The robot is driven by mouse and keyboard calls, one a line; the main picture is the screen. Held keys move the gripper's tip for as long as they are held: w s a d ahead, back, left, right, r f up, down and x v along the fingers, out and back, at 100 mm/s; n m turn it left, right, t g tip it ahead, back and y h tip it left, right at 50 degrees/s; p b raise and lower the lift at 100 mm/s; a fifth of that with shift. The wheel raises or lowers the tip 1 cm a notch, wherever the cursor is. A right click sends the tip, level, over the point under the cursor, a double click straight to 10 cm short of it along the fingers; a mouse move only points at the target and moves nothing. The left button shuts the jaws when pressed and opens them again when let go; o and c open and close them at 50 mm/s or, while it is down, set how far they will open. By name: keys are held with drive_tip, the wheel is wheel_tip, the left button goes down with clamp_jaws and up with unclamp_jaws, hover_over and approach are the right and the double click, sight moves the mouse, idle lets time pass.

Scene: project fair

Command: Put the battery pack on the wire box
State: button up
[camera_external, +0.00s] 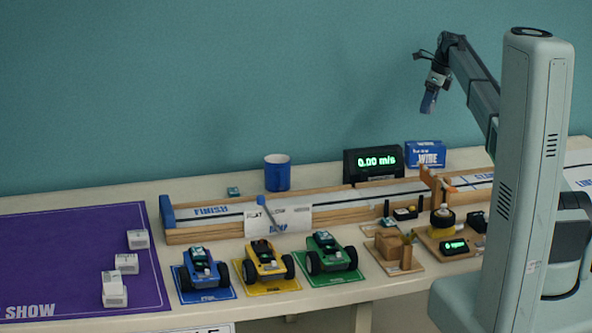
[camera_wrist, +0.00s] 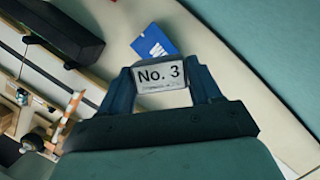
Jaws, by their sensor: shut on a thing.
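My gripper (camera_external: 428,102) is raised high above the back right of the table, in front of the teal wall. In the wrist view its dark blue fingers (camera_wrist: 160,88) are shut on a pale block labelled "No. 3", seemingly the battery pack (camera_wrist: 160,75). The outside view barely shows the held block between the fingers. The wire box (camera_external: 425,154), blue and white with "WIRE" on it, stands on the table below my gripper, at the back edge. It also shows in the wrist view (camera_wrist: 153,42), just beyond the held block and partly hidden by it.
A black speed display (camera_external: 373,163) stands left of the wire box, with a wooden track (camera_external: 225,223) in front. A blue mug (camera_external: 277,173) is farther left. Three toy cars, blue, yellow and green (camera_external: 331,254), stand in front. A purple mat (camera_external: 75,255) holds several white blocks.

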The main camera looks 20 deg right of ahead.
sight(424, 143)
drive_tip(key=shift+f, duration=5.05)
drive_tip(key=o, duration=1.1)
drive_tip(key=shift+f, duration=0.1)
drive_tip(key=v, duration=1.2)
